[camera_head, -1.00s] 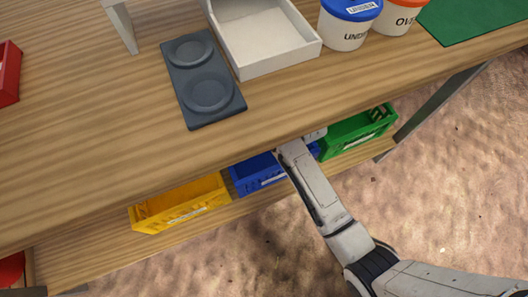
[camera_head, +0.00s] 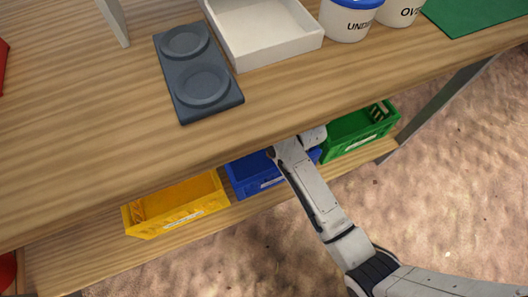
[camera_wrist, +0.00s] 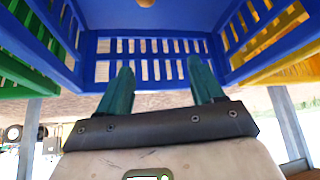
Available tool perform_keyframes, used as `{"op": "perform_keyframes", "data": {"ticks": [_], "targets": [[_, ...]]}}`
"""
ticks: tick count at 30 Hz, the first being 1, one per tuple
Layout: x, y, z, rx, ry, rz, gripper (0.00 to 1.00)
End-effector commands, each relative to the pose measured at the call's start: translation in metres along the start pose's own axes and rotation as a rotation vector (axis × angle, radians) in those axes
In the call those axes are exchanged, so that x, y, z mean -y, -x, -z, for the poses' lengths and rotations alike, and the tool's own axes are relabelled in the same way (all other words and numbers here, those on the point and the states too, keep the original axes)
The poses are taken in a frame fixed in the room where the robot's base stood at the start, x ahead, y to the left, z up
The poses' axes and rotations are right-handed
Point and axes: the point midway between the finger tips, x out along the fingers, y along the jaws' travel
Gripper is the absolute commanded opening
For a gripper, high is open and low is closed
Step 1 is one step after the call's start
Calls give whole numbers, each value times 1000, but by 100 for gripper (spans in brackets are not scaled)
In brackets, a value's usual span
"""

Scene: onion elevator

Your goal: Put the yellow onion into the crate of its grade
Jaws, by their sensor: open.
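The blue crate (camera_head: 260,170) stands on the lower shelf, between the yellow crate (camera_head: 176,205) and the green crate (camera_head: 358,132). In the wrist view the blue crate (camera_wrist: 155,46) fills the upper middle, with slatted walls. A small brownish round thing (camera_wrist: 146,3), likely the onion, shows at the top edge of that view, against the crate's blue inner surface and apart from the fingers. My gripper (camera_wrist: 163,88) is open, its two teal fingers spread with nothing between them. In the head view the tabletop and my arm hide the gripper.
The tabletop (camera_head: 110,150) overhangs the shelf closely. On it are a dark tray with two round hollows (camera_head: 193,62), a white box (camera_head: 278,52), two labelled tubs, the left one marked UND (camera_head: 347,22), and a green mat (camera_head: 478,14). Sandy ground lies in front.

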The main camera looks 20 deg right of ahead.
Motion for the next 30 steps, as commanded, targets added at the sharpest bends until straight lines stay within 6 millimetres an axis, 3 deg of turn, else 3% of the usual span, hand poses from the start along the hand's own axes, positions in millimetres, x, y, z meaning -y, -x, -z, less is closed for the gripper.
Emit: {"op": "perform_keyframes", "data": {"ticks": [8, 21, 30], "targets": [[0, 10, 1, -1, -1, 0, 67], [0, 89, 1, -1, -1, 0, 67], [0, 108, 0, 1, 0, 0, 67]]}}
